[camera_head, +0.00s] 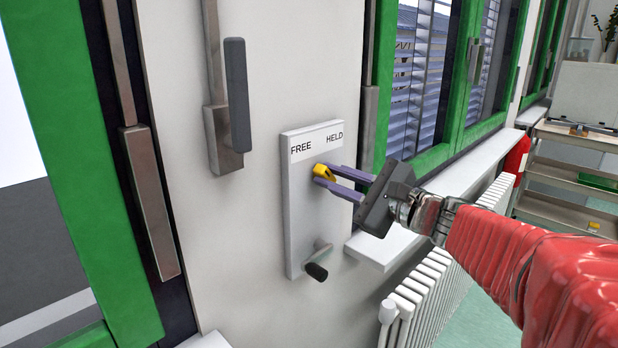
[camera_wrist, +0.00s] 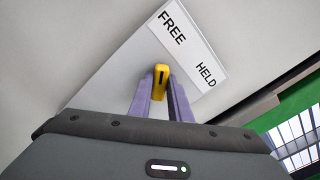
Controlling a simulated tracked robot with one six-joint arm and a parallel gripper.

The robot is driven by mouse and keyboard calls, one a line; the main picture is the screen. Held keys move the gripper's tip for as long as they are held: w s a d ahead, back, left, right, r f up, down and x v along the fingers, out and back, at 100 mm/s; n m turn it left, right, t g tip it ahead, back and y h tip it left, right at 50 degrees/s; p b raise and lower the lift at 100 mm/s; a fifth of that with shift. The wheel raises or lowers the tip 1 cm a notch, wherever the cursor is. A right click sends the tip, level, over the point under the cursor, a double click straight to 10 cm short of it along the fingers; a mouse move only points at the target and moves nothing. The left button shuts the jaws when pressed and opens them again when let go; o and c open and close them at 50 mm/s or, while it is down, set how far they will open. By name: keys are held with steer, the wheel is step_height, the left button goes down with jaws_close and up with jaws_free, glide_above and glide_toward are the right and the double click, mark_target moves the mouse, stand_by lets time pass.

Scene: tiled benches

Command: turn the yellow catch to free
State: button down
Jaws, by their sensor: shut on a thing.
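The yellow catch (camera_head: 321,170) sits on a white plate (camera_head: 301,215) on the wall, below a label with FREE at left and HELD at right. My gripper (camera_head: 322,175) is shut on the catch, with its two purple fingers on either side of it. In the wrist view the catch (camera_wrist: 161,73) stands between the fingers (camera_wrist: 161,90), and its dark line points up, roughly toward FREE. The base of the catch is hidden by the fingers.
A small crank with a black knob (camera_head: 316,271) sticks out low on the plate. A grey-handled lever (camera_head: 237,95) is on the wall at upper left. A windowsill (camera_head: 385,250) and a white radiator (camera_head: 430,295) lie below and right. Green-framed windows stand on both sides.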

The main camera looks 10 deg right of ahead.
steer(key=c, duration=1.9)
jaws_free()
steer(key=shift+w+f, duration=0.15)
steer(key=shift+f, duration=0.15)
steer(key=shift+o, duration=1.3)
steer(key=shift+r, duration=0.15)
steer(key=shift+d, duration=0.1)
steer(key=v, duration=1.3)
steer(key=shift+s+d, duration=0.2)
steer(key=shift+s, duration=0.2)
